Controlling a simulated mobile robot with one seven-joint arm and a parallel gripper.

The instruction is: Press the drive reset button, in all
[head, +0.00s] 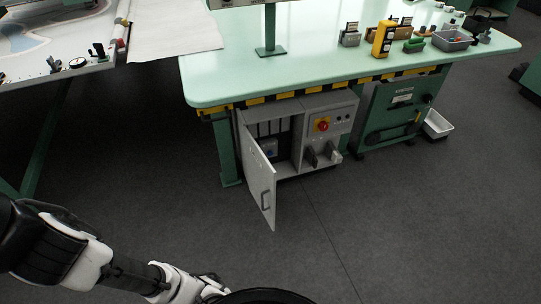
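A grey electrical cabinet (330,140) sits under the green-topped bench. Its left door (262,188) stands open and swung out toward me, and a blue-grey device (269,147) shows inside in shadow. The right panel carries a red knob on a yellow plate (322,125), a few small round controls (343,119) and dark handles below. I cannot tell which control is the drive reset button. My gripper (212,289) is at the bottom left, low and well apart from the cabinet. It is small and partly hidden by a dark round shape, so its fingers are unclear.
The bench (230,85) has a striped yellow-black edge and carries a yellow handheld device (383,38) and a grey tray (451,41). A green cabinet (395,110) is at right, with a white bin (437,125) on the floor. The floor in front is clear except for the open door.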

